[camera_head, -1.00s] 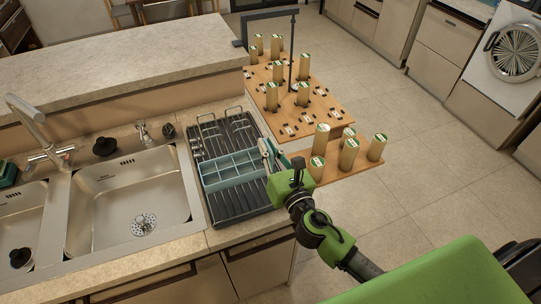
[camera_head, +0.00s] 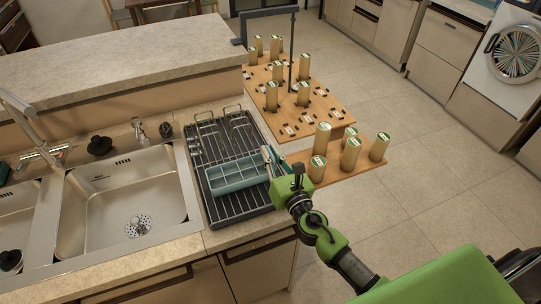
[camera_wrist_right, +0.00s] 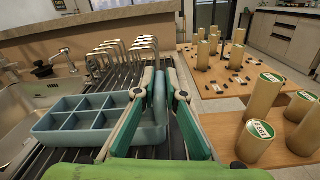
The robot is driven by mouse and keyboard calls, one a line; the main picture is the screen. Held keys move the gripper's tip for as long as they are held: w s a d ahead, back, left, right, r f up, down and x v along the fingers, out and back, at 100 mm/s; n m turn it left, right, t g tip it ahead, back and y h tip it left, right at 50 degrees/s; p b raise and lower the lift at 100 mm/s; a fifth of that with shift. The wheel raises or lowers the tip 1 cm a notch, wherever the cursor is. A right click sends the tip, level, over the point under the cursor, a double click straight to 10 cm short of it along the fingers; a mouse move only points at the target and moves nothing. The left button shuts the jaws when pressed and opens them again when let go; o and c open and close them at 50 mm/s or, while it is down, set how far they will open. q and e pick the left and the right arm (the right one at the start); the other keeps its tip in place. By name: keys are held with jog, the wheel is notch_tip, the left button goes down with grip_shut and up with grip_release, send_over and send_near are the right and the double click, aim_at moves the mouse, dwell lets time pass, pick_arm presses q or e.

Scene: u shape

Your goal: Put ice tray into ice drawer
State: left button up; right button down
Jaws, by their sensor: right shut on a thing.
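A teal ice tray (camera_head: 237,173) with several compartments is at the dark dish rack (camera_head: 238,215) on the counter beside the sink. My right gripper (camera_head: 272,160) is shut on the tray's right end. In the right wrist view the tray (camera_wrist_right: 85,118) extends to the left of the gripper (camera_wrist_right: 160,95), whose fingers pinch its end wall. The tray looks close to level; I cannot tell whether it touches the rack. My left gripper is not in view. I see no ice drawer that I can identify.
A double sink (camera_head: 128,200) with a faucet lies left of the rack. A wooden board (camera_head: 340,165) with upright cylinders (camera_head: 351,154) stands just right of the gripper. A raised counter (camera_head: 120,60) is behind. The floor at right is clear.

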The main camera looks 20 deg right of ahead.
jog(key=shift+r, duration=0.1)
jog(key=c, duration=2.1)
grip_release()
